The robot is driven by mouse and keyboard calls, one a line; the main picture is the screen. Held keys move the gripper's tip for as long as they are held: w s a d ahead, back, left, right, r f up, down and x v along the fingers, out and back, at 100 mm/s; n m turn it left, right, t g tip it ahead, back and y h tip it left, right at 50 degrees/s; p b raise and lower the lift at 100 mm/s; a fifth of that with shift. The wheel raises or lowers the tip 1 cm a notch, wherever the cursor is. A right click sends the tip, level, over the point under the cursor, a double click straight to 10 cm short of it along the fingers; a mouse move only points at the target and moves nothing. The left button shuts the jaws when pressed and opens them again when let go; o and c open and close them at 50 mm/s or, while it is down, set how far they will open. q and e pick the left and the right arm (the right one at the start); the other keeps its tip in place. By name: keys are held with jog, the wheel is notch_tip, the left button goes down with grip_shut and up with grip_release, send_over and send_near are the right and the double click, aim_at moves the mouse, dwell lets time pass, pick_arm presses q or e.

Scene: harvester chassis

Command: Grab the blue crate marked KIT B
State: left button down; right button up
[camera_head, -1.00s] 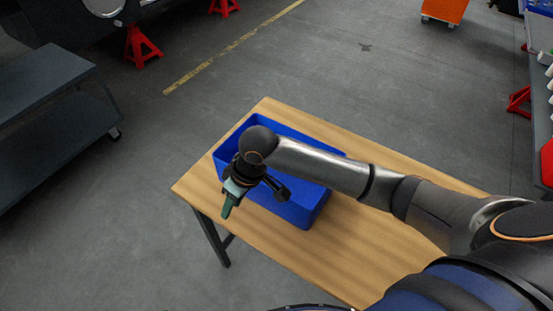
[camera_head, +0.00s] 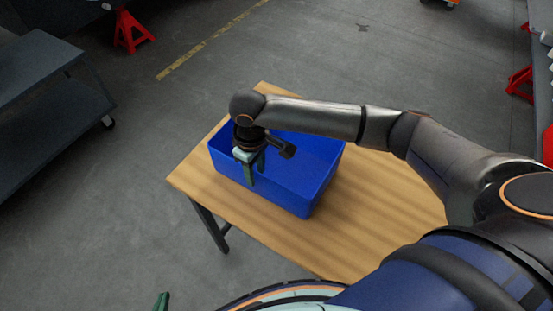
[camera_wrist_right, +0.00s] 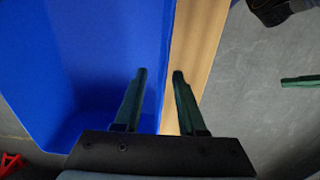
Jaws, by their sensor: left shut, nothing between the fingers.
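The blue crate (camera_head: 318,165) stands on a wooden table, open at the top and empty where I can see inside. No KIT B marking shows. In the right wrist view its blue wall (camera_wrist_right: 110,40) fills the left side. My right gripper (camera_head: 256,176) is open at the crate's near-left wall, fingers pointing down. In the right wrist view, the right fingertips (camera_wrist_right: 160,71) lie either side of the wall's edge line; contact cannot be told. My left gripper (camera_head: 161,302) shows only as a green tip at the bottom edge, away from the crate. It also shows in the right wrist view (camera_wrist_right: 302,81).
The wooden table (camera_head: 375,205) has bare room right of the crate. A grey cart (camera_head: 45,100) stands at the left. Red stands (camera_head: 131,33) are on the floor at the back left and right. The floor between is clear.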

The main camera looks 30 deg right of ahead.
notch_tip(320, 180, down, 5)
jog(key=shift+s+a+f, duration=0.1)
jog(key=shift+c, duration=0.2)
grip_shut()
dwell(1.3)
